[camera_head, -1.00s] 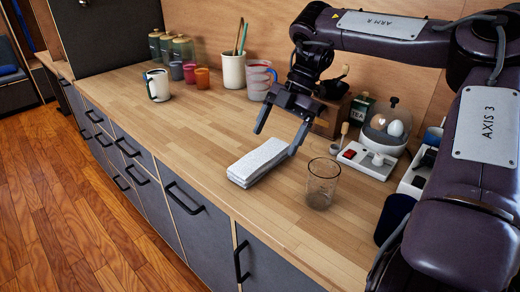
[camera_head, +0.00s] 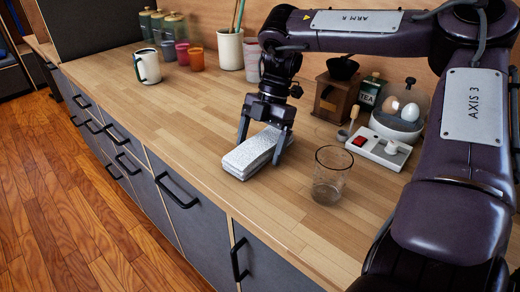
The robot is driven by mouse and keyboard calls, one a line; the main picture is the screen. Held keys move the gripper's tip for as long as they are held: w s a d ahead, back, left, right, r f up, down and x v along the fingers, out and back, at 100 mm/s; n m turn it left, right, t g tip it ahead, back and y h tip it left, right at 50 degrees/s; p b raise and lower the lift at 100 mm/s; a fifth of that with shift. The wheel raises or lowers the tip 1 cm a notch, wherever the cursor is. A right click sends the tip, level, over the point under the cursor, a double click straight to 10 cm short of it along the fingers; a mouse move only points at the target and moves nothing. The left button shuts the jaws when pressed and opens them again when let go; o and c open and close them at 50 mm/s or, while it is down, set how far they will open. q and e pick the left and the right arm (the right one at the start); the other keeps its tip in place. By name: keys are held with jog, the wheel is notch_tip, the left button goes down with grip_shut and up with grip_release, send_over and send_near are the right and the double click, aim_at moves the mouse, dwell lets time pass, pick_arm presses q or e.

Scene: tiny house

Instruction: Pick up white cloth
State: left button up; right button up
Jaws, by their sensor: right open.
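A folded white cloth (camera_head: 246,158) lies flat on the wooden counter, near its front edge. My right gripper (camera_head: 260,152) has come down over the far end of the cloth. Its jaws are open, with one finger on the left side of the cloth and the other on the right side. I cannot tell whether the fingers touch the cloth. The gripper hides part of the cloth's far end. My left gripper is not in view.
A clear glass (camera_head: 330,176) stands close to the right of the cloth. Behind it are a white device with a red button (camera_head: 378,148), a wooden grinder (camera_head: 335,98) and an egg holder (camera_head: 398,118). A white mug (camera_head: 147,67) stands far left. The counter (camera_head: 185,115) left of the cloth is clear.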

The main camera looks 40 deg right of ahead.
aim_at(260, 142)
jog(key=shift+c, duration=0.2)
jog(key=c, duration=1)
jog(key=shift+r, duration=0.15)
jog(key=shift+c, duration=0.2)
